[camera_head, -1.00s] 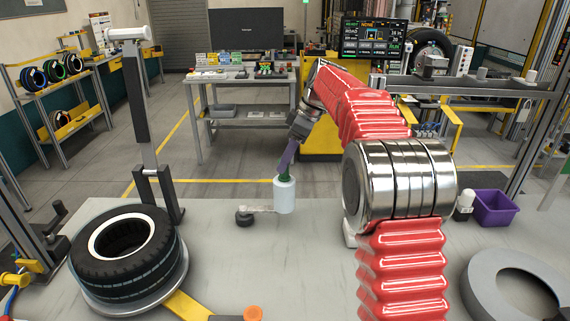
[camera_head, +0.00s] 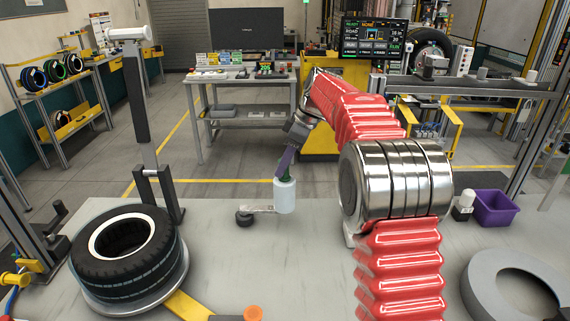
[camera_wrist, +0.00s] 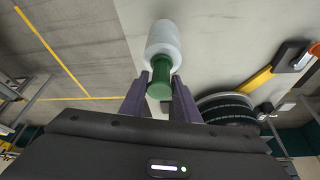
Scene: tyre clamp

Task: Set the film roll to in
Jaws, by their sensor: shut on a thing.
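The film roll (camera_head: 285,197) is a pale white cylinder with a green handle on its top. It stands about upright near the far edge of the grey table (camera_head: 330,265). A light flat arm (camera_head: 259,209) reaches left from the roll to a black knob (camera_head: 244,219). My gripper (camera_head: 284,172) comes down from above with its purple fingers shut on the green handle. In the wrist view, the fingers (camera_wrist: 160,80) close on both sides of the green handle (camera_wrist: 159,87), with the white roll (camera_wrist: 164,45) beyond it. The roll's underside is hidden.
A tyre (camera_head: 125,250) lies on a round turntable at the left, with a grey post behind it. A grey ring (camera_head: 515,285) and a purple bin (camera_head: 494,208) are at the right. The table's middle is mostly clear.

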